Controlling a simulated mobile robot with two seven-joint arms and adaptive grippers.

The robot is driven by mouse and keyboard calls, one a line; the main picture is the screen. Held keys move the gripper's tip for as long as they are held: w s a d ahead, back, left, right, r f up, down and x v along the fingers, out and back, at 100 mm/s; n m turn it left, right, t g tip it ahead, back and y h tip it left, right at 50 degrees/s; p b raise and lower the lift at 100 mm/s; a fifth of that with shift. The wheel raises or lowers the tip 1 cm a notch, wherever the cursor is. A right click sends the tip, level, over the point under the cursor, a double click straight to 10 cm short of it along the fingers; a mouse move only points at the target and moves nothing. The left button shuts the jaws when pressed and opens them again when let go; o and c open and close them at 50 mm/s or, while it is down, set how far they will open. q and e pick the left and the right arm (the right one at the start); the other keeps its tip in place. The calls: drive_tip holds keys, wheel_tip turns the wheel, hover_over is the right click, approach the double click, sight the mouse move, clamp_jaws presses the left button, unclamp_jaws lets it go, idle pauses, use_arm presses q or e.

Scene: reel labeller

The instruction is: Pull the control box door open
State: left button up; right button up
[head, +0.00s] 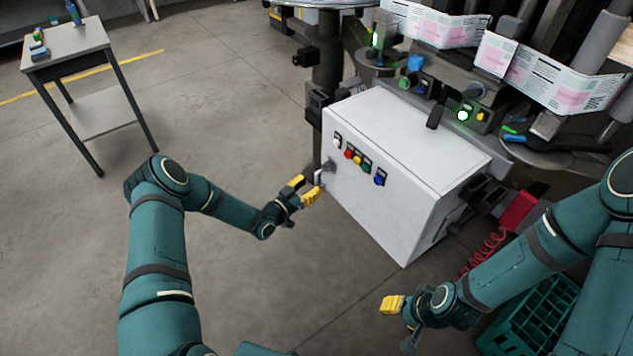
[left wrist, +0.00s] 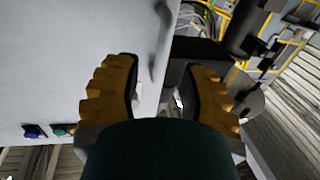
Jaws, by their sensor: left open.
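The control box (head: 425,130) is a pale box at the centre of the head view. Its door (head: 365,195) is the face with a row of coloured buttons, and a small handle (head: 326,166) sits near its left edge. My left gripper (head: 304,190) is at that edge, just in front of the handle. In the left wrist view the open yellow fingers (left wrist: 165,95) are either side of the door's edge, the door (left wrist: 70,70) filling the left. I cannot tell whether they touch it. My right gripper (head: 400,320) is low in the head view, away from the box; its jaws are unclear.
Coloured wires (left wrist: 205,18) show past the door's edge in the left wrist view. The labelling machine (head: 455,85) stands behind the box. A green crate (head: 530,318) and a coiled red hose (head: 485,252) are at the right.

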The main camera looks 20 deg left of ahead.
sight(316, 180)
use_arm(q)
drive_tip(key=shift+x, duration=1.85)
drive_tip(key=shift+c, duration=0.4)
drive_tip(key=shift+a, duration=0.1)
clamp_jaws()
